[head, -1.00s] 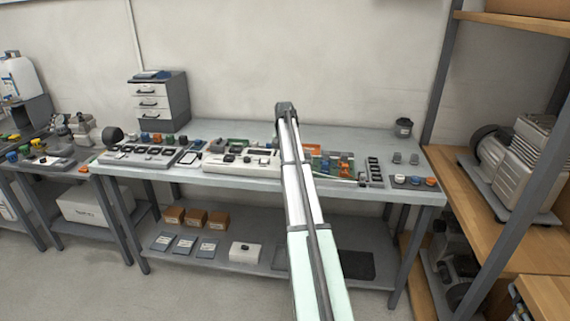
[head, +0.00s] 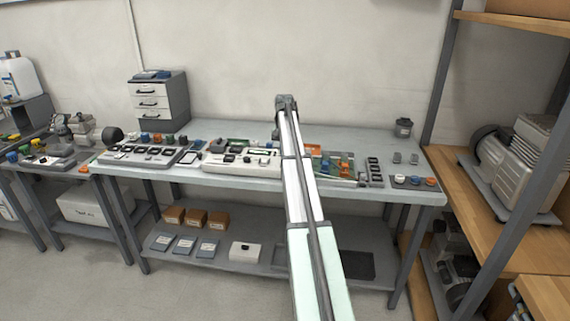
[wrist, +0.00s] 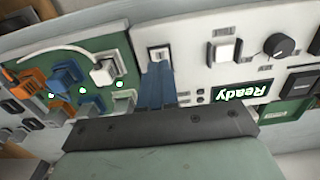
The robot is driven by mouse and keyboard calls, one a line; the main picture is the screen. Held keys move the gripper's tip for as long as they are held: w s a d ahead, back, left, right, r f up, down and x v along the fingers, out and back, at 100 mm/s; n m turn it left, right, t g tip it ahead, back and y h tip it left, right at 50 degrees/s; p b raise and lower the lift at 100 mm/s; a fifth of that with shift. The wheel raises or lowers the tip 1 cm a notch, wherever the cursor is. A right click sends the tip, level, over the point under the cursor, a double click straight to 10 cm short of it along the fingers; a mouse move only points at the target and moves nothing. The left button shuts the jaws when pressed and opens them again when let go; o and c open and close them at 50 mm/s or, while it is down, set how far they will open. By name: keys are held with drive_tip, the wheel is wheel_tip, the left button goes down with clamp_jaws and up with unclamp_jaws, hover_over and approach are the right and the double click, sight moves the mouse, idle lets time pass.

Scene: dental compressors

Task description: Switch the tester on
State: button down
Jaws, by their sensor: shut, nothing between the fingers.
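The tester is a white panel, seen in the wrist view (wrist: 188,52) and left of my arm in the head view (head: 216,168). The display (wrist: 242,91) is lit and reads "Ready", upside down in the wrist view. A white button (wrist: 224,52) and a black knob (wrist: 278,46) are beside it. In the head view my arm hides the fingers.
A green board (wrist: 92,75) with blue and orange connectors, a white cap and several lit green lamps adjoins the tester. In the head view, a drawer unit (head: 150,103) stands at the bench's back left and a dark cup (head: 403,127) at the back right. The rear benchtop is mostly clear.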

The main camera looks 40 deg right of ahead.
drive_tip(key=shift+r, duration=1.85)
